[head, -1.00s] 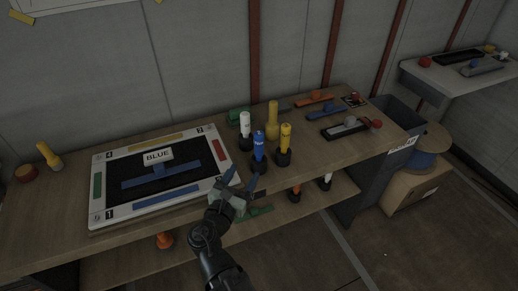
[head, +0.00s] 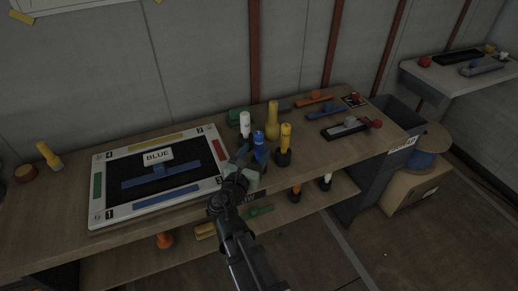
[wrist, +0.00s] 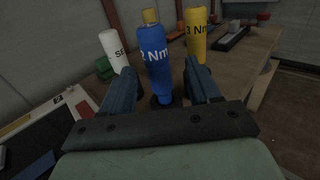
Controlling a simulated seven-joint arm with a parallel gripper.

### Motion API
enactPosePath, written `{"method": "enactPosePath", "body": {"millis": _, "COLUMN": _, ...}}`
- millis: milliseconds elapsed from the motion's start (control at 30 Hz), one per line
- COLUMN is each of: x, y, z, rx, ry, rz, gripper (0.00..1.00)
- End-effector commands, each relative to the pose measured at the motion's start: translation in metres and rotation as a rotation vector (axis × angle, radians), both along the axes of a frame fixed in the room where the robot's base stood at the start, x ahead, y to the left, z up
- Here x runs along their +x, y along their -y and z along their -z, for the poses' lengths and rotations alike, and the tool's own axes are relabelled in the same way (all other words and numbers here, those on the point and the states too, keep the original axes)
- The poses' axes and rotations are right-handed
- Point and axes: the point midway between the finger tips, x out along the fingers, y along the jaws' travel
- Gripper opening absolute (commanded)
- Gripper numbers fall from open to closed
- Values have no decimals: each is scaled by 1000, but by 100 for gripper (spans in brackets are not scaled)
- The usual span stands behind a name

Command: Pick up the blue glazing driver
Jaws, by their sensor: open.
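The blue glazing driver (head: 259,143) stands upright in a dark round base on the workbench, between a white driver (head: 245,122) on its left and a yellow driver (head: 285,138) on its right. In the wrist view the blue driver (wrist: 155,58) carries "Nm" lettering and stands just ahead, between the lines of my two fingers. My gripper (head: 250,156) is open at the driver's near side, its fingers pointing at it. The wrist view shows my gripper (wrist: 162,84) with a finger on each side of the driver's lower part. Whether either finger touches it, I cannot tell.
A framed board (head: 98,207) with a "BLUE" label lies left on the bench. Another yellow driver (head: 272,118) stands behind. A black tray (head: 338,131) and coloured pieces lie to the right. A lower shelf (head: 290,212) holds more tools.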

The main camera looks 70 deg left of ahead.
Motion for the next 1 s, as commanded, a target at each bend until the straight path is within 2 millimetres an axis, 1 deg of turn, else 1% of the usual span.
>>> {"method": "enactPosePath", "body": {"millis": 300, "x": 24, "y": -32, "z": -4, "rx": -1, "ry": -1, "rz": 1, "gripper": 62}}
{"method": "enactPosePath", "body": {"millis": 433, "x": 31, "y": -37, "z": -4, "rx": 0, "ry": 0, "rz": 1, "gripper": 62}}
{"method": "enactPosePath", "body": {"millis": 633, "x": 31, "y": -36, "z": -4, "rx": 0, "ry": 0, "rz": 1, "gripper": 62}}
{"method": "enactPosePath", "body": {"millis": 1000, "x": 30, "y": -36, "z": -4, "rx": 0, "ry": 0, "rz": 1, "gripper": 26}}
